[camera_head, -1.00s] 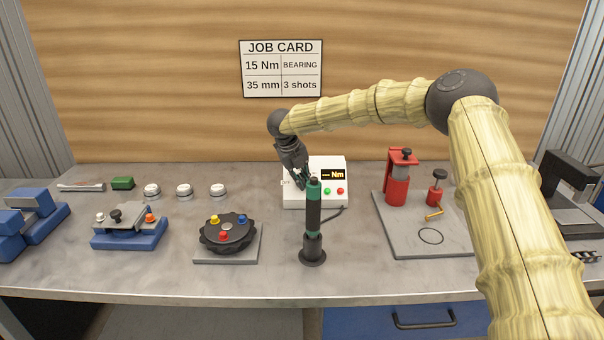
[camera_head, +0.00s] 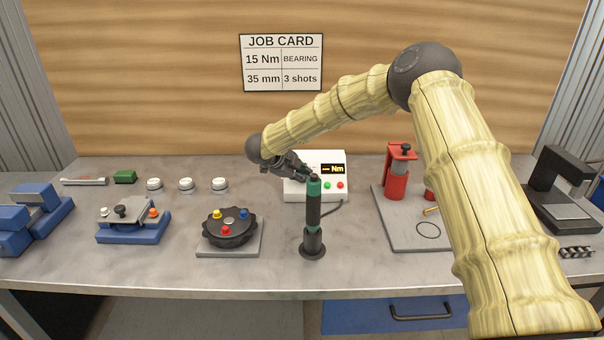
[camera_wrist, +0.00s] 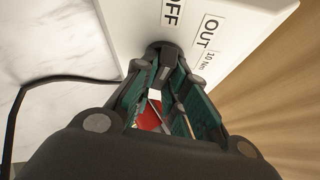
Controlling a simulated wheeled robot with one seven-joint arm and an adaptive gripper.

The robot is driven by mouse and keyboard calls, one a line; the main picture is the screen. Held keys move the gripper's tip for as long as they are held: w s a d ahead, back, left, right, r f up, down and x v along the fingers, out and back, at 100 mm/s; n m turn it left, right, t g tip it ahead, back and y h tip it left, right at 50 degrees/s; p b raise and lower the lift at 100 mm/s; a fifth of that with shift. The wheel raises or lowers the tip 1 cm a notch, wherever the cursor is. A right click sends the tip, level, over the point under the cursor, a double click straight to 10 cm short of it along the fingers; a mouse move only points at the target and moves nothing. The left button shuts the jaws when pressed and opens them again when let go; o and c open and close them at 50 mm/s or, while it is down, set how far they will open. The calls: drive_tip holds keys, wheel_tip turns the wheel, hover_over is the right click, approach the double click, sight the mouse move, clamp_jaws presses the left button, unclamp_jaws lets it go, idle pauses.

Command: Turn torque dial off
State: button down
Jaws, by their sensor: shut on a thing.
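The white torque controller (camera_head: 333,160) stands at the back middle of the bench, its display showing dashes and "Nm". My gripper (camera_head: 303,173) comes in from the left at its front face, low and tilted over. In the wrist view the controller panel (camera_wrist: 125,30) carries "OFF", "OUT" and "10 Nm" lettering. My gripper (camera_wrist: 165,72) is shut on the torque dial (camera_wrist: 163,49), a dark round knob on the panel that shows only in part. The dial's pointer setting is hidden by the fingers. A red and white patch shows between the finger pads.
A green and black driver (camera_head: 313,204) stands upright in its holder just in front of the controller, close to my gripper. A round black fixture (camera_head: 229,229) with coloured knobs is front left. A red press (camera_head: 398,176) stands to the right.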

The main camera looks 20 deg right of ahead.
drive_tip(key=shift+n+t+h, duration=0.3)
drive_tip(key=shift+n+t, duration=0.2)
drive_tip(key=shift+n, duration=0.3)
drive_tip(key=c, duration=1.4)
unclamp_jaws()
drive_tip(key=shift+c, duration=0.2)
drive_tip(key=v, duration=1.2)
